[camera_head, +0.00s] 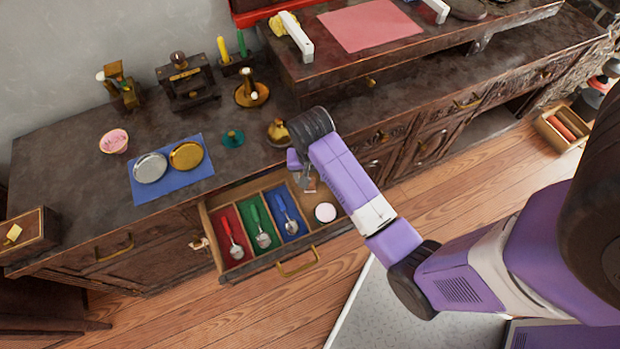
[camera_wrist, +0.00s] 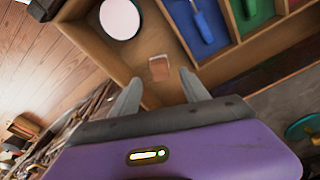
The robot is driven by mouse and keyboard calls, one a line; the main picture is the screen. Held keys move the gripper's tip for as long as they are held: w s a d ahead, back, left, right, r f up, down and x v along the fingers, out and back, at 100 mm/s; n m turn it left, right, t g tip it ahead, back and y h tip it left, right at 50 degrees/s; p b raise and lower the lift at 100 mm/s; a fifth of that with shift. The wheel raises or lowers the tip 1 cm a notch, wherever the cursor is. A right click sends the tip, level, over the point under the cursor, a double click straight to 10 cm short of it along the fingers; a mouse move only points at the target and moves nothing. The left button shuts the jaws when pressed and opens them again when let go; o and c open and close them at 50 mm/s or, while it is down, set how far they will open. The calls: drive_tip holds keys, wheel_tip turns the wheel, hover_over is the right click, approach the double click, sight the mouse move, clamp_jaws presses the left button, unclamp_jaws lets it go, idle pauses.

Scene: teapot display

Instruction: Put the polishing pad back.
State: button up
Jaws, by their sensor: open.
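My gripper (camera_wrist: 160,88) is open and empty, over the back of this compartment. In the head view my gripper (camera_head: 304,181) is partly hidden by my arm.
The drawer's red, green and blue sections hold spoons with matching handles (camera_head: 258,226). A raised shelf holds a pink mat (camera_head: 368,25).

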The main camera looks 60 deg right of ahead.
wheel_tip(320, 180, up, 6)
drive_tip(key=s+a+f+n+t+h, duration=0.1)
drive_tip(key=s+a+n+t, duration=0.5)
drive_tip(key=s+a, duration=0.2)
drive_tip(key=s+a+r+n+t+y, duration=0.1)
drive_tip(key=s+a+r+t, duration=0.3)
drive_tip(key=r, duration=0.6)
drive_tip(key=s+a+r+n+t+y, duration=0.1)
drive_tip(key=s+a+r+n+t, duration=0.3)
drive_tip(key=r, duration=0.6)
drive_tip(key=shift+s+a+r+p, duration=0.25)
drive_tip(key=shift+s+a+p, duration=0.05)
drive_tip(key=shift+s+a, duration=0.75)
drive_tip(key=shift+s, duration=0.1)
